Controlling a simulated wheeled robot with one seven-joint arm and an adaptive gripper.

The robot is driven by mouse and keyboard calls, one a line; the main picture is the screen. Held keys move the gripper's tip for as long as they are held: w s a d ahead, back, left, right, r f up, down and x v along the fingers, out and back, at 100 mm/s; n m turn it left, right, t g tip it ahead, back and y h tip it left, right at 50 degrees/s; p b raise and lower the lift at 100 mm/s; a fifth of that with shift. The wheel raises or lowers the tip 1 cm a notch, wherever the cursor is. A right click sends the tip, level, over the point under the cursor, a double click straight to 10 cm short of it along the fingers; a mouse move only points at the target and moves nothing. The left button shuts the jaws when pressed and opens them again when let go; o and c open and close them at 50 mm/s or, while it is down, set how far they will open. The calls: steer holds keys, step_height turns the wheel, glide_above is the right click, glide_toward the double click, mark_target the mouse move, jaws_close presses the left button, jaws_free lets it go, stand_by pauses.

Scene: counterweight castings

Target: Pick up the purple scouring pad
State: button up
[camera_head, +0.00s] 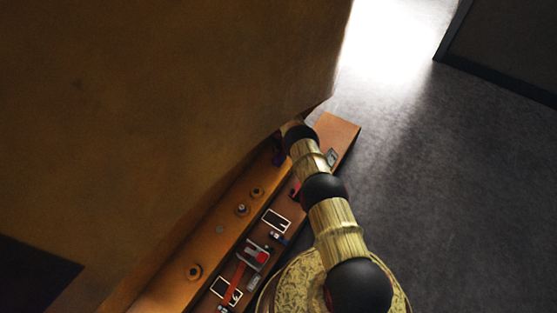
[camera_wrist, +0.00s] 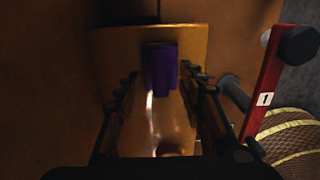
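The purple scouring pad (camera_wrist: 160,68) shows in the wrist view as a dark purple block near the top middle, against an orange-brown surface. In the head view a small dark purple patch (camera_head: 278,153) at the far end of the ledge, beside my arm, looks like the same pad. My gripper (camera_wrist: 162,76) is open, with one dark finger on each side of the pad in the picture. Gaps show on both sides, and I see no contact. I cannot tell how far the pad is beyond the fingertips. My arm hides the gripper in the head view.
A red bar with a dark knob (camera_wrist: 265,88) stands close to the right finger. A large brown body (camera_head: 160,110) rises left of the ledge (camera_head: 343,130). Round fittings (camera_head: 242,209), framed panels (camera_head: 276,221) and a red-handled part (camera_head: 255,256) line it. Grey floor (camera_head: 450,190) is clear at right.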

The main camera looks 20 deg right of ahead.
mark_target(279, 155)
step_height(279, 155, down, 4)
steer(key=shift+r+b, duration=0.1)
steer(key=shift+b, duration=0.65)
steer(key=shift+s, duration=0.1)
steer(key=shift+c, duration=0.7)
steer(key=c, duration=0.8)
jaws_close()
